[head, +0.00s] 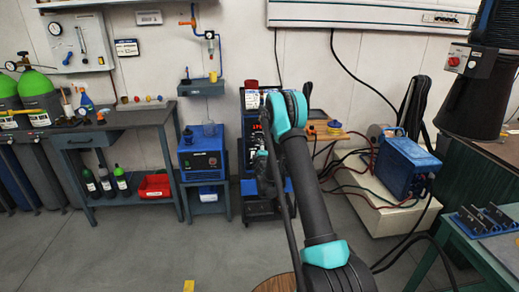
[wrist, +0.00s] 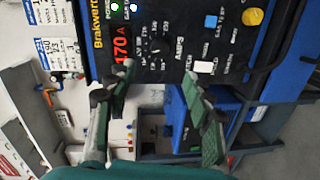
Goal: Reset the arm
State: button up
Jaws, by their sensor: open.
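My arm (head: 310,190) rises from the bottom of the head view and bends at a teal elbow joint in the middle. In the head view my gripper is mostly hidden behind the arm. In the wrist view my gripper (wrist: 158,112) is open, with its two dark green fingers apart and nothing between them. Beyond the fingers, the wrist view shows a black welder panel (wrist: 180,40) with a red 170 A display, knobs and a white switch. The picture there is turned on its side. I cannot tell whether the fingertips touch the panel.
A blue machine (head: 203,155) stands on a small stand left of the arm. A workbench (head: 125,122) with gas cylinders is at the left. A blue welder (head: 405,165) with cables sits at the right, near a green table (head: 470,245).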

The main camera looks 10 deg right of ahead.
jog(key=s+d+r+m+g+h, duration=0.1)
jog(key=s+d+r+m+g, duration=0.3)
jog(key=s, duration=0.6)
jog(key=s+d+r+m+g+h, duration=0.1)
jog(key=s+d+r+m+g, duration=0.1)
jog(key=s+d+r+m, duration=0.6)
jog(key=s+a+f+m+g+y, duration=0.1)
jog(key=s+a+f+g, duration=0.1)
jog(key=s, duration=1.1)
jog(key=s+a+f+m+g+y, duration=0.1)
jog(key=s+a+f+g, duration=0.1)
jog(key=s, duration=1.1)
jog(key=s+a+f+m+g+y, duration=0.1)
jog(key=s+a+f+g, duration=0.1)
jog(key=s, duration=1.1)
notch_tip(320, 180, down, 2)
jog(key=shift+s+a+m+g, duration=0.3)
jog(key=shift+s+a, duration=0.05)
jog(key=shift+a, duration=0.1)
